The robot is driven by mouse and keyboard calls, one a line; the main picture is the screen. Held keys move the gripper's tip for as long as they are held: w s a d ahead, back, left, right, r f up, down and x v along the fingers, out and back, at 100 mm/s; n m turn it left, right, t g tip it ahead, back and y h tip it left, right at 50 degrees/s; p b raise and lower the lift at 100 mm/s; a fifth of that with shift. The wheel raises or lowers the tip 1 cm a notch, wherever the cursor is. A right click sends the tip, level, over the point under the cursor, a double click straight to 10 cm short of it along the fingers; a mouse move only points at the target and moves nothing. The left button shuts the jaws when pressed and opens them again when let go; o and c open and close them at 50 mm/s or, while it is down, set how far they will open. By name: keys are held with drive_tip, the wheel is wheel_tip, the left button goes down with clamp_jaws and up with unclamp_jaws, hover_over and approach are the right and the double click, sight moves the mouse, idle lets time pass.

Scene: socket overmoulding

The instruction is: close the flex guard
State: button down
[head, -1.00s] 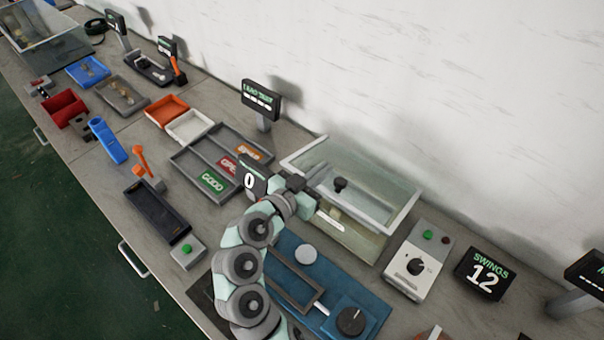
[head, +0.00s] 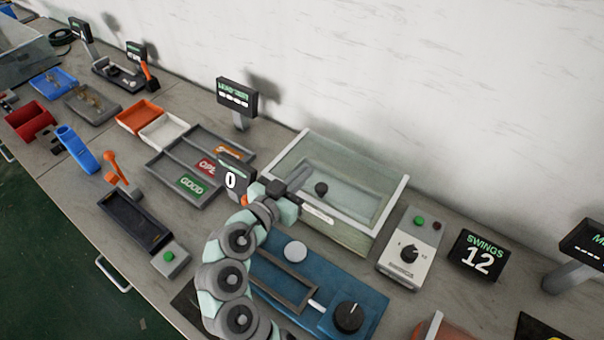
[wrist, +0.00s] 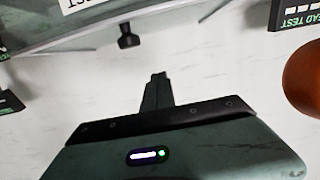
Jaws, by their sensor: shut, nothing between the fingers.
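The flex guard appears to be the clear box (head: 350,228) with a pale rim, right of centre in the head view. A black knob (head: 321,188) shows within its rim; a black knob (wrist: 128,40) also shows near the top of the wrist view. I cannot tell the angle of the guard's clear panel. In the wrist view the closed fingers (wrist: 157,80) point at the pale wall. Whether they touch the guard cannot be told.
A blue fixture (head: 335,290) with a dial stands in front of the guard. A control box (head: 410,245) and a "12" display (head: 478,253) stand to its right. A blurred orange ball (wrist: 303,80) is close to the wrist camera.

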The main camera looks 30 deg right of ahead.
wheel_tip(320, 180, up, 4)
drive_tip(key=p, duration=0.1)
drive_tip(key=s+a+f, duration=0.3)
drive_tip(key=s+a, duration=0.1)
drive_tip(key=a, duration=0.4)
drive_tip(key=shift+a+f, duration=0.15)
drive_tip(key=shift+a, duration=0.1)
drive_tip(key=shift+s+a, duration=0.1)
